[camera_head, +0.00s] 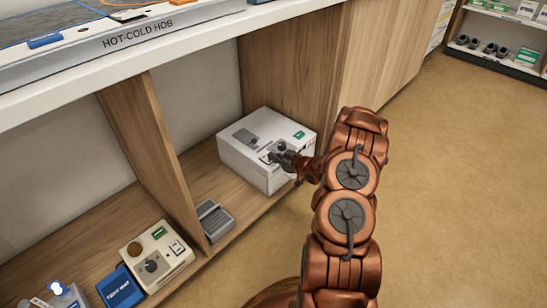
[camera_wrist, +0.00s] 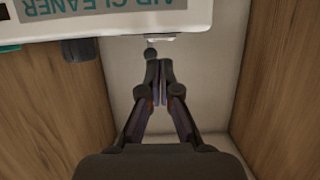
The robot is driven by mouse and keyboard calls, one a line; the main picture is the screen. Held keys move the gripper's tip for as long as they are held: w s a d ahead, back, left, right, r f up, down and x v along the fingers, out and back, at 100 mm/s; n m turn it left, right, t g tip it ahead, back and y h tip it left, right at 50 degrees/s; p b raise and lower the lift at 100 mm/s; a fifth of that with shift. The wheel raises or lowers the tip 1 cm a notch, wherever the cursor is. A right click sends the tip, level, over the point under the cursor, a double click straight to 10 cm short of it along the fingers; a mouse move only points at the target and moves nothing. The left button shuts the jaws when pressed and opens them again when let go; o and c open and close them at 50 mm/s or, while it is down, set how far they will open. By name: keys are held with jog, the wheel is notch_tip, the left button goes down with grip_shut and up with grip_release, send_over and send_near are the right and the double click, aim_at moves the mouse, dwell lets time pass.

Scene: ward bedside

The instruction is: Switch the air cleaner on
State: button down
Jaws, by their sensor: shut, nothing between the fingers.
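The air cleaner (camera_head: 262,178) is a white box in the right-hand shelf compartment, under the counter. Its top panel has dark controls and a green patch. In the wrist view its white edge (camera_wrist: 120,22) fills the top, with an upside-down "AIR CLEANER" label. My gripper (camera_head: 274,157) is shut and empty over the panel. In the wrist view its fingertips (camera_wrist: 157,62) are right by the lever tip; I cannot tell whether they touch.
A small grey device (camera_head: 207,221) sits left of the air cleaner. A wooden divider (camera_head: 153,160) separates it from a cream box (camera_head: 154,262) with a knob and a blue box (camera_head: 121,289). The counter (camera_head: 190,37) labelled "HOT-COLD HOB" overhangs. The floor at right is clear.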

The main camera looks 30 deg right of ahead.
jog(key=shift+r+p, duration=0.35)
jog(key=shift+r, duration=0.15)
jog(key=r+p, duration=0.2)
jog(key=r, duration=0.1)
jog(key=shift+s+r+p, duration=0.2)
jog(key=shift+r+p, duration=0.1)
jog(key=shift+p, duration=0.05)
jog(key=s+d+p, duration=0.2)
jog(key=s, duration=0.7)
jog(key=shift+s+d+r, duration=0.2)
jog(key=shift+s+r, duration=0.1)
jog(key=shift+s, duration=0.1)
jog(key=shift+w+r, duration=0.1)
